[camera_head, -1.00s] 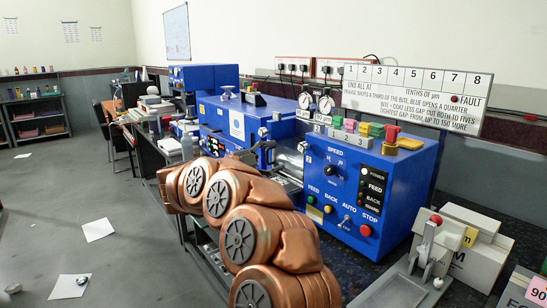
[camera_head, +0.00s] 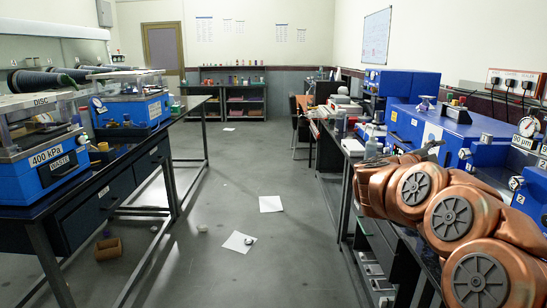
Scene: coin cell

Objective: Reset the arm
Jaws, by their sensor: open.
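My copper-coloured arm (camera_head: 455,215) shows at the right of the head view, folded along the front of the right-hand bench.
The left bench (camera_head: 95,200) carries blue machines, one marked 400 kPa (camera_head: 45,160). The grey aisle between the benches is mostly clear. A shelf (camera_head: 235,97) stands at the back.

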